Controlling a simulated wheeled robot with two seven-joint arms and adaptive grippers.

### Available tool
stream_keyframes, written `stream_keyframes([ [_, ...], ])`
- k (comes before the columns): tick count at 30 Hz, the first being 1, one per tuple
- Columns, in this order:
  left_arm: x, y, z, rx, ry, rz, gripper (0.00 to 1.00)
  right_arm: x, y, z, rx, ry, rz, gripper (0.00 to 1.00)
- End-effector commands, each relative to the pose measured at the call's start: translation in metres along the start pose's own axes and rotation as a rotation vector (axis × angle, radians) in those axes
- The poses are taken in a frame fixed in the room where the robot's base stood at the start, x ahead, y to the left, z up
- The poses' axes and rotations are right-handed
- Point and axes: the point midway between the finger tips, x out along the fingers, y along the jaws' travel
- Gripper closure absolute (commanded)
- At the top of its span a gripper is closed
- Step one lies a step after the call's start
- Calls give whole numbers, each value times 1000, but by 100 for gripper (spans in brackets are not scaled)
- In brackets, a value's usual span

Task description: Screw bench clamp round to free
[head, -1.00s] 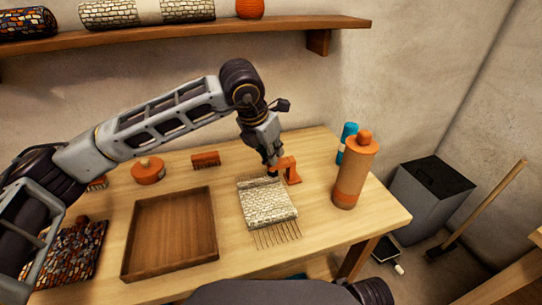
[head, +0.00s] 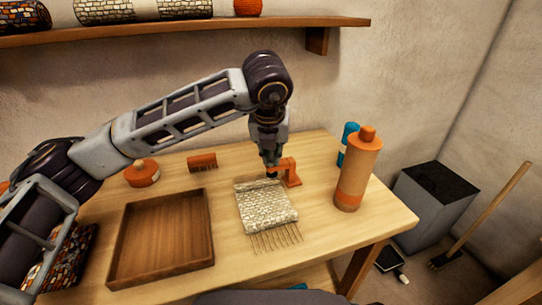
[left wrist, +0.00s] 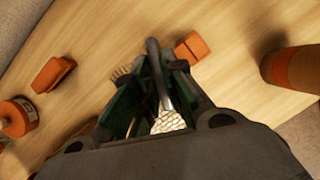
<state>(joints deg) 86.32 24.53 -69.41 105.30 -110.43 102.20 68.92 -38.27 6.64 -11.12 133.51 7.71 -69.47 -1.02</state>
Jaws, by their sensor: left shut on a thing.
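The orange bench clamp (head: 289,172) stands on the table at the back edge of the woven cream rag piece (head: 266,206). My left gripper (head: 271,172) points down beside the clamp, at its left, and is shut on the clamp's screw. In the left wrist view the gripper (left wrist: 150,90) has its fingers close together, with the orange clamp (left wrist: 191,47) just beyond them and a corner of the woven piece (left wrist: 168,122) below. The fingers mostly hide the screw. My right gripper is not in view.
A wooden tray (head: 121,249) lies left of the woven piece. An orange bottle (head: 356,170) and a blue one (head: 347,140) stand to the right. An orange brush (head: 202,161) and round orange pot (head: 141,173) lie at the back. The front right tabletop is clear.

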Motion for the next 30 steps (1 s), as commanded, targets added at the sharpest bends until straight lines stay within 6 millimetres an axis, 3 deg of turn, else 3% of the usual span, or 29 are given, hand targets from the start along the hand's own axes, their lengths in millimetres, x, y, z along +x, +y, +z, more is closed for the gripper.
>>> stream_keyframes([
  [15,0,-3,1,-322,-2,132,100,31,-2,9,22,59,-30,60],
  [30,0,-2,1,-396,-1,163,100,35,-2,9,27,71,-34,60],
])
